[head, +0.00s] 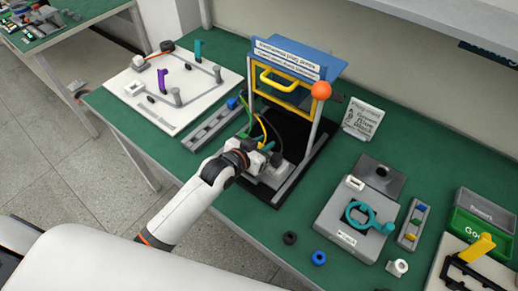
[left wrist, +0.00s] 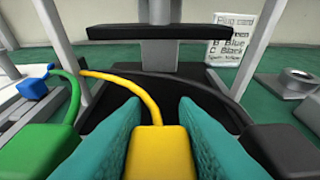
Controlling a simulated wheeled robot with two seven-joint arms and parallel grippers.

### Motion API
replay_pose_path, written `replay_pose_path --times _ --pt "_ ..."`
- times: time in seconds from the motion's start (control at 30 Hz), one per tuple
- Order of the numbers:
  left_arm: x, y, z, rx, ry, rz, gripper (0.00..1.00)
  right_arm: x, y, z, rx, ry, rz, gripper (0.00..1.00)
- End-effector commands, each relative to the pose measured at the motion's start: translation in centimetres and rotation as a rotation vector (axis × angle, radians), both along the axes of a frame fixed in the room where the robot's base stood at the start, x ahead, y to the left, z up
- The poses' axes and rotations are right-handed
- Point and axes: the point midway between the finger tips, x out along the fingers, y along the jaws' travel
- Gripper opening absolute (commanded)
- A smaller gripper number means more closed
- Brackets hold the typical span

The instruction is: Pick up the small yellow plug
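The small yellow plug (left wrist: 160,154) is at the bottom middle of the left wrist view, with a yellow cable (left wrist: 130,84) curving off to the upper left. The two teal fingers of my left gripper (left wrist: 160,130) lie along its two sides, with no gap showing. In the head view my left gripper (head: 256,156) is low at the front of the motor stand, and the plug is hidden there. A green plug (left wrist: 38,150) is left of the fingers and a black plug (left wrist: 284,150) is right of them. My right gripper is not in view.
The stand's grey upright (head: 301,152) and yellow frame (head: 284,90) rise close by. A blue plug (left wrist: 34,88) lies at the left. A plug card (head: 363,119) and a grey fixture (head: 350,225) stand to the right on the green table (head: 247,230).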

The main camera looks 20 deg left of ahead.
Motion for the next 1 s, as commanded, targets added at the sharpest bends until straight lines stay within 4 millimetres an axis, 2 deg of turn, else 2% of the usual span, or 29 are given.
replay_pose_path --times 0.03,0.13,0.43,0.57,0.8,1.0 --pt "0.0 0.0 0.0 0.000 0.000 0.000 0.18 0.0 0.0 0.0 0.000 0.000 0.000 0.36" --pt "0.0 0.0 0.0 0.000 0.000 0.000 0.03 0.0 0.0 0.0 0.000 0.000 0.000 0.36" --pt "0.0 0.0 0.5 0.000 -0.001 0.000 0.03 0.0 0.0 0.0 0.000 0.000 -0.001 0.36" --pt "0.0 0.0 2.5 0.000 -0.004 -0.001 0.03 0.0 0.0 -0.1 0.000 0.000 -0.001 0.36" --pt "0.1 0.0 7.4 0.000 -0.005 0.000 0.03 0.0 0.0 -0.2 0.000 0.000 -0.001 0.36" --pt "0.1 0.0 9.7 -0.001 -0.002 0.000 0.03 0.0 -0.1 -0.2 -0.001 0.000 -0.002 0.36"
